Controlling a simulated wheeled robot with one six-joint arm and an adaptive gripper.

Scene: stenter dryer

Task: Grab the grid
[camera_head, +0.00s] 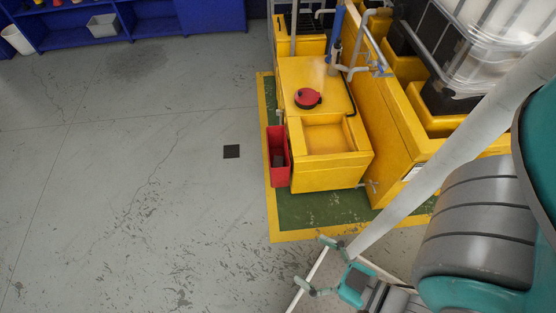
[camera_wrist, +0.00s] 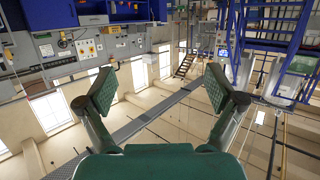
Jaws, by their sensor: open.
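Another dark, grid-like piece (camera_head: 312,20) shows in the yellow box at the top, partly cut by the frame edge. My gripper (camera_head: 318,264) is low in the head view, below and right of the black square and well apart from it. In the wrist view my gripper (camera_wrist: 160,92) has its two green fingers spread wide, with nothing between them. Neither dark piece can be made out in the wrist view.
The yellow machine (camera_head: 330,178) stands on a green, yellow-edged floor area. It carries a red round cap (camera_head: 308,98), and a red bin (camera_head: 278,157) stands at its left. Blue shelves (camera_head: 160,20) are at the back. The floor at left is clear.

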